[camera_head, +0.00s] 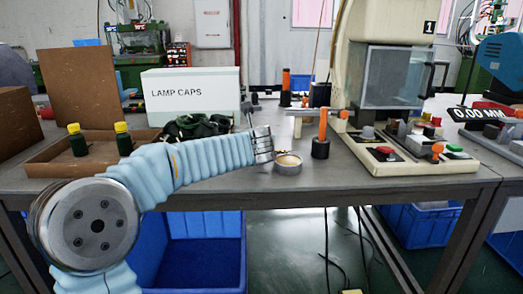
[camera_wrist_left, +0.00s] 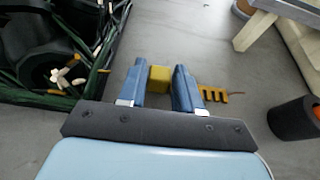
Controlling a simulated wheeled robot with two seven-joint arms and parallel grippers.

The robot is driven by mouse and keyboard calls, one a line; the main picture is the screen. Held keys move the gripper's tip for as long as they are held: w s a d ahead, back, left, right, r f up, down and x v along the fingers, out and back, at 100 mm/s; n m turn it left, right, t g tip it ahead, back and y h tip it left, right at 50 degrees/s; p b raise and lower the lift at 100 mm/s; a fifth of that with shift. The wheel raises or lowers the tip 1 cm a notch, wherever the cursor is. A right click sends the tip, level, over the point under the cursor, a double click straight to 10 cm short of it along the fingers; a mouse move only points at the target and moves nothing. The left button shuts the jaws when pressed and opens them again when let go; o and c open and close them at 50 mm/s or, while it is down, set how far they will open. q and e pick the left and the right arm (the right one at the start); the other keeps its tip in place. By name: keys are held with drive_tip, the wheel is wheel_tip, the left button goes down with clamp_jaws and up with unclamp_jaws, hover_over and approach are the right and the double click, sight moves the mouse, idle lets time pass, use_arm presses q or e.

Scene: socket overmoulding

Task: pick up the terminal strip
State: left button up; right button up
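In the left wrist view my left gripper (camera_wrist_left: 159,68) points down over the grey table, with its two blue fingers apart. A yellow block (camera_wrist_left: 159,79) sits between the fingers, close to both. I cannot tell whether it is clamped. A yellow comb-like piece with several prongs (camera_wrist_left: 213,95), which looks like part of the terminal strip, sticks out right of the right finger. Whether it joins the block behind the finger is hidden. In the head view my left arm reaches over the table, but its fingers and the strip cannot be made out. My right gripper is not in view.
A dark bin of black and green items (camera_wrist_left: 62,55) lies left of the gripper. A black cylinder (camera_wrist_left: 295,118) stands at the right.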

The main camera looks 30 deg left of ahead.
use_arm(q)
clamp_jaws()
drive_tip(key=shift+r, duration=0.1)
